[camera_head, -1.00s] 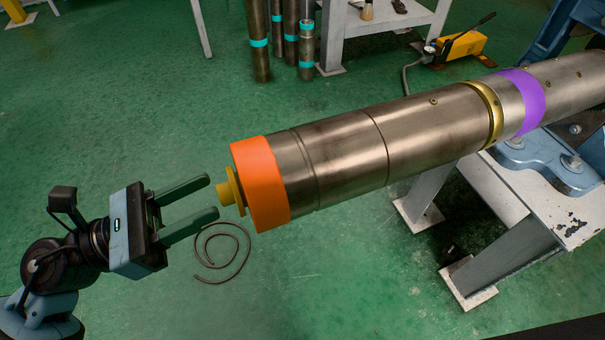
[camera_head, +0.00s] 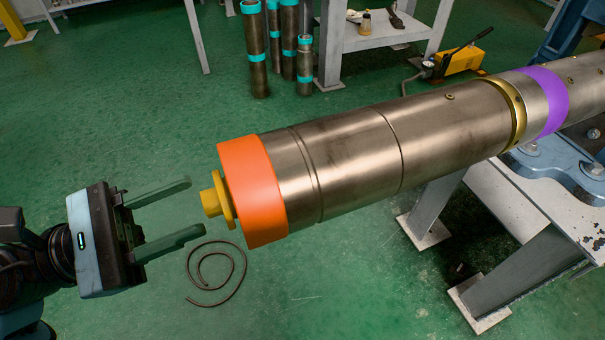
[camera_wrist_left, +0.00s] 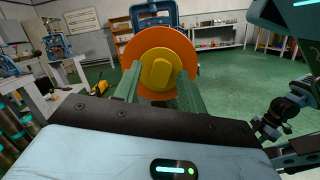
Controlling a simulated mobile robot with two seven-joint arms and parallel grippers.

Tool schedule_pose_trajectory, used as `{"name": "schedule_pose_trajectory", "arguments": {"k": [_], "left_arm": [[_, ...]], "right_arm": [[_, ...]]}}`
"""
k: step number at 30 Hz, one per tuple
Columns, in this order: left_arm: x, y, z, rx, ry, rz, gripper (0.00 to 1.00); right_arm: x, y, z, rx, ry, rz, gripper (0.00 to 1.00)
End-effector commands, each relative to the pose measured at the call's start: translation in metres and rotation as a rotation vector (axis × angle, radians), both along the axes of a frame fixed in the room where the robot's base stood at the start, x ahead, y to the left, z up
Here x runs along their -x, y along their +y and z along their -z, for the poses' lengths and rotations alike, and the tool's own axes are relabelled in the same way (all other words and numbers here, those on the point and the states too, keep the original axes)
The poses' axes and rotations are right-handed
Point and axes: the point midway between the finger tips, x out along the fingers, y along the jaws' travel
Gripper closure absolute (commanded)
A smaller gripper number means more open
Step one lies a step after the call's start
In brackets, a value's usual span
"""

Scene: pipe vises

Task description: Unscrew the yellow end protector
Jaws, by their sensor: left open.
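The yellow end protector (camera_head: 211,202) is a round flange with a raised knob, on the near left end of the large steel pipe (camera_head: 360,160). An orange band (camera_head: 252,190) circles the pipe right behind it. My left gripper (camera_head: 197,206) is open and empty, its two green fingers pointing at the protector, with the tips just short of the knob and apart from it. In the left wrist view the protector (camera_wrist_left: 159,72) appears face-on between the fingers. A dark arm part of mine (camera_wrist_left: 285,112) shows at the right there; its jaws cannot be made out.
The pipe rests on a blue vise (camera_head: 560,165) on a white stand (camera_head: 500,215). A coiled cable (camera_head: 215,285) lies on the green floor below the gripper. Several upright pipes (camera_head: 255,50) stand by a grey table (camera_head: 385,38).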

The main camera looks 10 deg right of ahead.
Motion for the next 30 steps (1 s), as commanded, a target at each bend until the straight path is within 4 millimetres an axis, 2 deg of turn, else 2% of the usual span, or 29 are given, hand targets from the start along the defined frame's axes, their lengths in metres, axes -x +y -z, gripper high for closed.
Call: {"name": "schedule_pose_trajectory", "arguments": {"k": [5,15,30], "left_arm": [[-0.001,-0.002,-0.001,0.001,0.001,-0.001,0.59],[-0.006,-0.020,-0.001,0.001,0.001,0.001,0.59],[-0.004,-0.021,0.004,0.000,0.003,-0.001,0.59]], "right_arm": [[0.000,0.000,-0.002,0.000,-0.001,0.000,0.64],[-0.002,0.000,-0.010,0.000,-0.009,0.000,0.64],[-0.001,0.000,-0.005,0.000,-0.005,-0.001,0.64]]}}
